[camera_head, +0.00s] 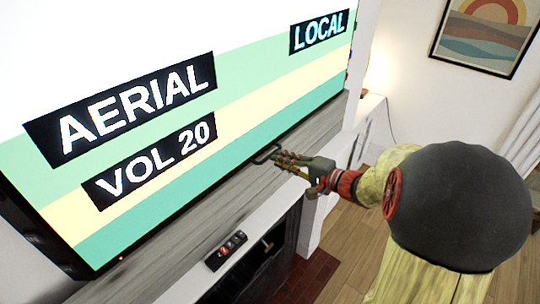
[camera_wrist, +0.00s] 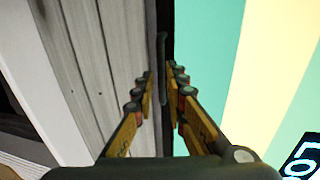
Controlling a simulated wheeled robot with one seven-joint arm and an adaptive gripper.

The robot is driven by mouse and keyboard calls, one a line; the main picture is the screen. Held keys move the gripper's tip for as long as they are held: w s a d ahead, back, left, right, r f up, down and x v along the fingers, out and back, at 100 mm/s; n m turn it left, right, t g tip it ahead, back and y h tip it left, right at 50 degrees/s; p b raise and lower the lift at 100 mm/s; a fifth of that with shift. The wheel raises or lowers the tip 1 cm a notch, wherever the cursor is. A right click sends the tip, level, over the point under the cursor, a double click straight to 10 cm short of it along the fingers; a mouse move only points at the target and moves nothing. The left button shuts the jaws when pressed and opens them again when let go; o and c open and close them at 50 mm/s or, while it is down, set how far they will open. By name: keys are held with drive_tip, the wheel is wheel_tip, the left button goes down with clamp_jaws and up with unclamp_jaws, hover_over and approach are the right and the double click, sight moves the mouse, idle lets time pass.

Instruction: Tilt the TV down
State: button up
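The TV (camera_head: 120,110) fills the left of the head view, its screen lit with coloured bands and lettering. Its screen also shows on the right of the wrist view (camera_wrist: 255,70). A thin dark handle (camera_head: 264,153) sticks out at the TV's lower edge. My gripper (camera_head: 283,158) is at this handle, below the screen. In the wrist view the handle (camera_wrist: 162,50) is a dark upright bar between my two fingers, with gaps seen on both sides. The fingers are apart; firm contact with the bar cannot be made out.
Grey wood panelling (camera_head: 215,205) lies behind and below the TV. A white ledge with a small black button panel (camera_head: 226,250) is beneath, above a dark fireplace (camera_head: 270,262). Wooden floor (camera_head: 340,240) is open at lower right. A framed picture (camera_head: 485,35) hangs on the far wall.

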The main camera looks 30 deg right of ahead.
sight(269, 157)
drive_tip(key=x, duration=0.5)
drive_tip(key=shift+a+p, duration=0.1)
drive_tip(key=shift+p, duration=0.3)
drive_tip(key=shift+r, duration=0.1)
clamp_jaws()
drive_tip(key=shift+w+b, duration=0.1)
drive_tip(key=shift+b, duration=0.2)
drive_tip(key=w+b, duration=0.1)
drive_tip(key=b, duration=0.3)
drive_tip(key=w+a+t+b, duration=0.1)
drive_tip(key=shift+w+f+b, duration=0.3)
drive_tip(key=shift+f+b, duration=0.1)
unclamp_jaws()
